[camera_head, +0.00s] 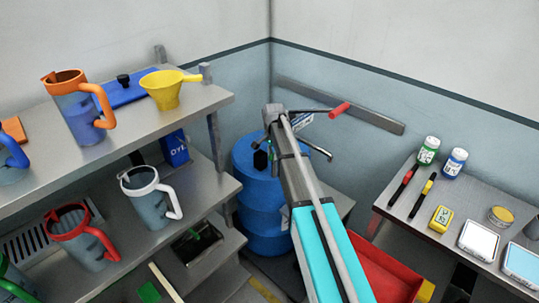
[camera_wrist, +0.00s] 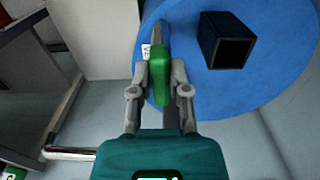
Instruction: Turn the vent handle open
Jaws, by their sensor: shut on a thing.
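The vent handle is a green grip (camera_wrist: 159,82) on a grey stem, seen in the wrist view over the top of a blue drum (camera_wrist: 275,85). A white label, partly covered, shows the letters "VE" beside it. My gripper (camera_wrist: 158,70) has a finger on each side of the green grip and is shut on it. The grip points along the fingers, toward the palm. In the head view the blue drum (camera_head: 262,205) stands in the corner. My arm covers much of its top, and the handle cannot be made out clearly there.
A square black tube (camera_wrist: 227,40) stands on the drum beside the handle. A red-gripped lever (camera_head: 340,110) is near the wall rail. Shelves with jugs (camera_head: 78,100) are left. A bench (camera_head: 400,215) with bottles and a red bin (camera_head: 385,268) are right.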

